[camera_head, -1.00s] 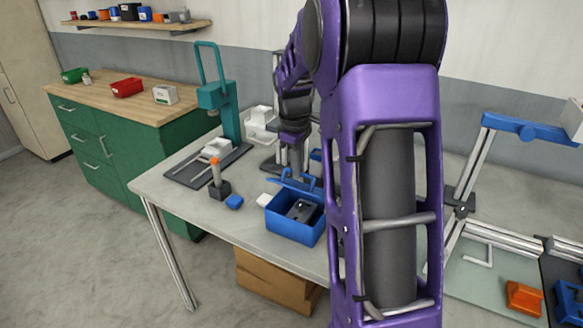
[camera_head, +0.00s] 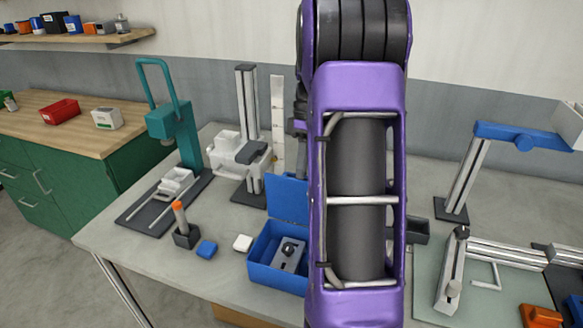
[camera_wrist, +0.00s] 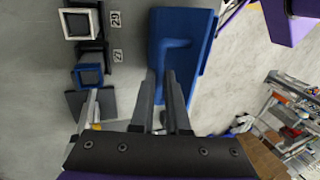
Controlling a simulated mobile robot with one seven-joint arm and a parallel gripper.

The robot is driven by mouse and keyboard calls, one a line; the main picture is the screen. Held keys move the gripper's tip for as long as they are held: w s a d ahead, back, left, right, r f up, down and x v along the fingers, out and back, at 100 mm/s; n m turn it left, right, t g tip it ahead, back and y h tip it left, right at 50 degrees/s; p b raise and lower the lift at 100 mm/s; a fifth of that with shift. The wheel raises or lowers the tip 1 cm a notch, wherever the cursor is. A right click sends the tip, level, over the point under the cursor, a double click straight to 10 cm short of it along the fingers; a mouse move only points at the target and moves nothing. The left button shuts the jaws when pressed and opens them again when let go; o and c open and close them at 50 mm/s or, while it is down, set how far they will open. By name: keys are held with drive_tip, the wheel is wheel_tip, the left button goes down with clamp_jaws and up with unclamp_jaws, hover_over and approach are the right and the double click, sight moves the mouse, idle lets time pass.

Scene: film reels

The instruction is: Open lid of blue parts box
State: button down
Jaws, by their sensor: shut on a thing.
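The blue parts box (camera_head: 262,277) stands on the grey table, left of my arm. Its lid (camera_head: 287,198) stands raised, roughly upright, at the back of the box. The box is open at the top, and a grey metal part (camera_head: 289,257) shows inside. In the wrist view the blue lid (camera_wrist: 203,30) fills the upper middle. My gripper (camera_wrist: 162,76) is shut on the lid's handle (camera_wrist: 177,43), which runs down between the fingertips. In the head view my arm hides the gripper and the right part of the box and lid.
A blue block (camera_head: 206,249), a white block (camera_head: 243,243) and an orange-topped tool in a dark holder (camera_head: 186,238) lie left of the box. A teal press (camera_head: 172,118) and a grey column stand (camera_head: 246,120) stand behind. A metal frame (camera_head: 470,165) stands right.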

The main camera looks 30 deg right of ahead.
drive_tip(key=shift+w+d+f+g+y, duration=0.55)
drive_tip(key=shift+d+f+g+y, duration=0.05)
drive_tip(key=shift+d+y, duration=0.2)
drive_tip(key=c, duration=0.9)
unclamp_jaws()
drive_tip(key=shift+r, duration=0.15)
drive_tip(key=shift+w+r, duration=0.1)
drive_tip(key=v, duration=1.1)
drive_tip(key=shift+w+d+r, duration=0.15)
drive_tip(key=shift+d+r, duration=0.05)
drive_tip(key=shift+r, duration=0.15)
